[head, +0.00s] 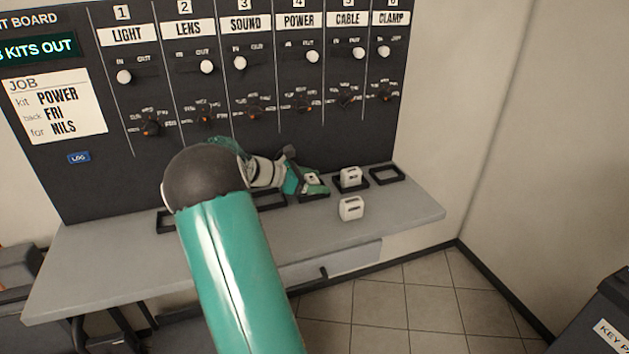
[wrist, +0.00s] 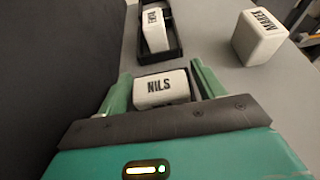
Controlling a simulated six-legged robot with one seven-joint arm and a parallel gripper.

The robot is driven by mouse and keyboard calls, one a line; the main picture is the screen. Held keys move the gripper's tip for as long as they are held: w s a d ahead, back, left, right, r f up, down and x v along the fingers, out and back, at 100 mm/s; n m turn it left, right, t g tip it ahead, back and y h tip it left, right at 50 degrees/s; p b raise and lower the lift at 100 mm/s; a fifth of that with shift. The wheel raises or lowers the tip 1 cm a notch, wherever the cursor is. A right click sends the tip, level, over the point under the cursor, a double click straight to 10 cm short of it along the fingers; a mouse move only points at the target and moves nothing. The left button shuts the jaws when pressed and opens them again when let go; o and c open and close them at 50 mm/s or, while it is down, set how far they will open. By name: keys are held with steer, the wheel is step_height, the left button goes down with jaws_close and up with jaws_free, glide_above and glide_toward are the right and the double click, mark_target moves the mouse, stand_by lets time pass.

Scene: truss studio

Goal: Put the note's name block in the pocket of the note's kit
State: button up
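The note (head: 56,106) on the board reads kit POWER, back FRI, for NILS. The white NILS block (wrist: 160,90) lies between the two green fingers of my gripper (wrist: 162,85), its name facing up to the wrist camera. The fingers stand close along both sides of it; whether they press on it is unclear. In the head view my gripper (head: 312,182) is down at the POWER pocket (head: 314,198), fourth along the shelf. A dark rim shows just behind the block in the wrist view, but how deep the block sits is hidden.
A white block (head: 350,176) stands in the CABLE pocket (head: 350,187). The MAREK block (wrist: 260,36) stands loose on the shelf (head: 410,210), in front of that pocket. The CLAMP pocket (head: 387,175) is empty. The board (head: 140,60) rises close behind my gripper.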

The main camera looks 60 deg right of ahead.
steer(key=shift+r, duration=0.1)
steer(key=shift+w+a+r, duration=0.15)
steer(key=shift+w+a, duration=0.05)
steer(key=v, duration=1)
steer(key=shift+w+a+r, duration=0.15)
steer(key=shift+w, duration=0.05)
steer(key=shift+w+a+r, duration=0.15)
steer(key=shift+w+a, duration=0.1)
steer(key=shift+a, duration=0.05)
